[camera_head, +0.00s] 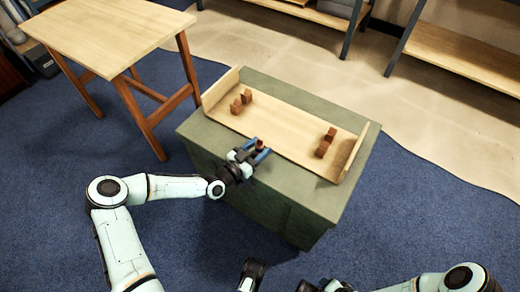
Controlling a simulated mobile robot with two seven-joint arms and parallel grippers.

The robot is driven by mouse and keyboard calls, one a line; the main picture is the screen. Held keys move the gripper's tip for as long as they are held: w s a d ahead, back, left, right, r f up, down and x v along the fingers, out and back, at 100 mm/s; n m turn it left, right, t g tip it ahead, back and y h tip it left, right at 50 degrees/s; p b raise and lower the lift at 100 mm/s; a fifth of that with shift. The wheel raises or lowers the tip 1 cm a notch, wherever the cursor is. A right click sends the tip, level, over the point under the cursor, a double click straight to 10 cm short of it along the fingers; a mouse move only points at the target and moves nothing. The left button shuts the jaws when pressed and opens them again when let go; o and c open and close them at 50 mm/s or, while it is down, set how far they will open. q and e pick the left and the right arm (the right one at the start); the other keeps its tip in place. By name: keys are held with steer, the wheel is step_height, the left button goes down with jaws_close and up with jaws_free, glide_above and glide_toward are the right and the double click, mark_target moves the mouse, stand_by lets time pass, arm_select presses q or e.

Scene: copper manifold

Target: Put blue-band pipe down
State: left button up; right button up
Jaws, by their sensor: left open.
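My left gripper (256,153) is open over the front edge of the green cabinet, at the front side of a wooden tray (290,126). Its two blue fingers stand apart, with a small copper-brown piece (259,144) between or just beyond them. I cannot tell whether it touches them. No blue band can be made out on any piece, so I cannot tell which is the blue-band pipe. My right arm shows at the bottom right; its jaws cannot be made out.
Two pairs of brown blocks stand in the tray, at the left (240,101) and right (325,142). The tray has raised ends and lies on the green cabinet (345,200). A wooden table (110,35) stands at upper left, shelves (465,55) at upper right.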

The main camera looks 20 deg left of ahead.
arm_select(q)
steer(key=shift+w+d, duration=0.1)
steer(key=shift+w, duration=0.25)
jaws_close()
steer(key=shift+r, duration=0.1)
